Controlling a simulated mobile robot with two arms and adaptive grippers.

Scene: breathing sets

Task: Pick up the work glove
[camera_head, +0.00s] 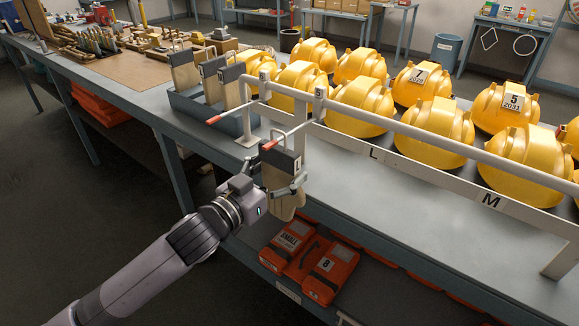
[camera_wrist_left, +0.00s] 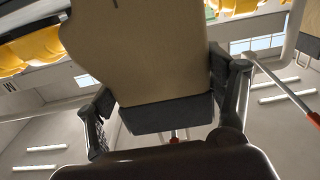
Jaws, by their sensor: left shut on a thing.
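The work glove (camera_head: 287,209) is beige with a dark cuff and a small white label. It hangs upright in front of the table's near edge, at a rail with red-tipped pegs. My left gripper (camera_head: 284,181) is shut on it, with a finger at each side. In the left wrist view the glove (camera_wrist_left: 135,50) fills the upper middle between the fingers of my gripper (camera_wrist_left: 168,110), its dark cuff lowest in the picture. A red peg tip (camera_head: 268,146) is close to the cuff; I cannot tell whether the glove's loop is still around that peg. My right gripper is not in view.
A white rail (camera_head: 420,134) runs along the table, with several yellow helmets (camera_head: 441,128) behind it. More gloves (camera_head: 212,82) stand in a grey rack to the left. Another red-tipped peg (camera_head: 213,120) sticks out nearby. Orange cases (camera_head: 327,274) lie on the shelf below.

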